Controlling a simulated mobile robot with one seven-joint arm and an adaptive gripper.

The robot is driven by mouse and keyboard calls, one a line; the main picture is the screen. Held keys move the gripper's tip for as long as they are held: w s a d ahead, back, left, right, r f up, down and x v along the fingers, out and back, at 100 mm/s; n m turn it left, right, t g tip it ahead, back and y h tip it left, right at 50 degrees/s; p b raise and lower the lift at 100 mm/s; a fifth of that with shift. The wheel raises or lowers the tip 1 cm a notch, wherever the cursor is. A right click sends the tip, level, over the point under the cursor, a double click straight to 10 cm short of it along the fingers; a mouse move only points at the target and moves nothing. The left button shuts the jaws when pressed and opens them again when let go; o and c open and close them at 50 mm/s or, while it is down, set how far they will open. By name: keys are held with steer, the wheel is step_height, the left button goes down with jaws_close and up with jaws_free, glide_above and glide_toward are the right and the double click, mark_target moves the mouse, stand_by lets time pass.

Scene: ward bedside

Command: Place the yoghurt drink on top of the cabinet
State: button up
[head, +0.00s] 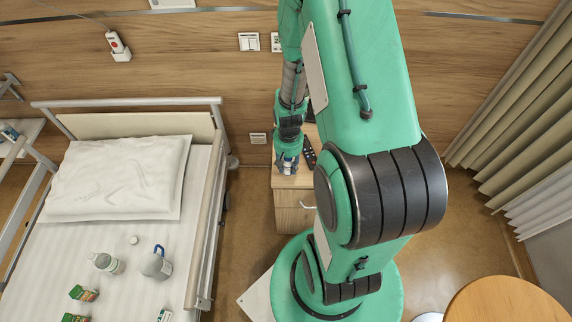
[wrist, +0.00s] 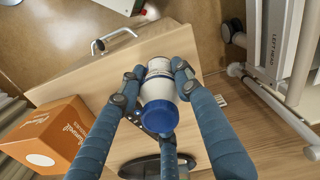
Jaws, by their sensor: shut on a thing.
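The yoghurt drink is a white bottle with a blue cap (wrist: 159,116); its pale labelled body (wrist: 158,86) shows between my fingers in the wrist view. My gripper (wrist: 158,72) is shut around the bottle. In the head view my gripper (head: 288,158) points down over the front part of the wooden cabinet (head: 290,181), with a bit of the bottle showing at the fingers. The cabinet top (wrist: 105,80) lies under the bottle in the wrist view. I cannot tell whether the bottle's base touches it.
An orange box (wrist: 48,135) stands at the left in the wrist view. The bed (head: 130,220), left of the cabinet, holds a jug (head: 157,264), a bottle (head: 107,263) and green cartons (head: 83,293).

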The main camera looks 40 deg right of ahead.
steer(key=shift+w+d+f, duration=0.1)
steer(key=shift+w+d, duration=0.3)
steer(key=shift+w, duration=0.35)
steer(key=shift+w+d+f, duration=0.1)
steer(key=shift+w+d, duration=0.3)
steer(key=shift+w, duration=0.3)
steer(key=shift+f+b, duration=0.75)
steer(key=shift+f, duration=0.95)
steer(key=shift+f, duration=0.2)
steer(key=o, duration=1.2)
steer(key=shift+r, duration=0.2)
step_height(320, 180, up, 12)
steer(key=p, duration=0.3)
